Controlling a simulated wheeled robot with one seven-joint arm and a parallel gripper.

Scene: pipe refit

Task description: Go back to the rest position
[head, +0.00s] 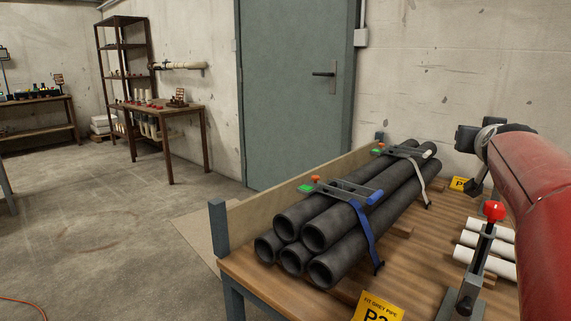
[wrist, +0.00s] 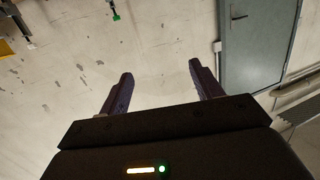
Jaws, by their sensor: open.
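My gripper (wrist: 161,71) is open and empty in the wrist view. Its two dark fingers stand apart against the pale wall, touching nothing.
A stack of dark grey pipes (head: 313,233), held by a blue strap (head: 366,236) and a pale strap, lies on the wooden bench. White pipes (head: 487,247) and a red-knobbed clamp (head: 494,211) lie right, near my arm.

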